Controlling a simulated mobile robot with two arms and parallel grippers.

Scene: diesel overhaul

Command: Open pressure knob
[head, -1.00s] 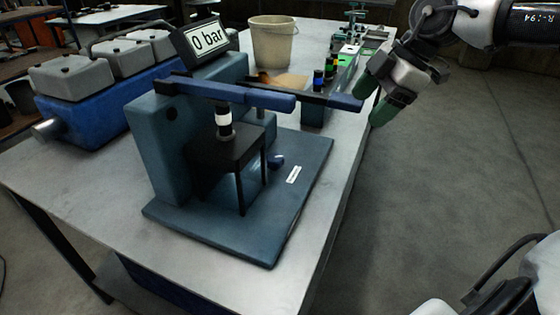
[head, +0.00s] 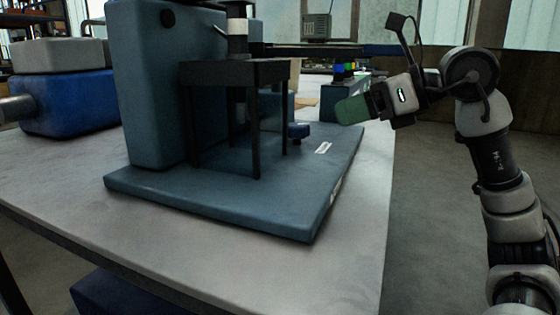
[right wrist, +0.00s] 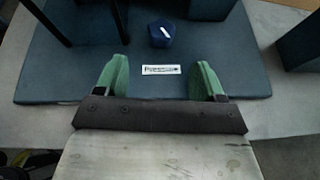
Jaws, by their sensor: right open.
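A white label (right wrist: 161,70) lies on the base plate between the knob and my gripper. My right gripper (head: 345,108) is to the right of the knob in the head view. In the right wrist view its green fingers (right wrist: 162,78) are apart and empty, with the knob ahead of them, not touched. My left gripper is not in view.
The black four-legged stand (head: 235,74) on the base plate (head: 240,209) holds an injector upright, left of the knob. A blue engine block (head: 68,103) sits at the left on the grey table (head: 345,230).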

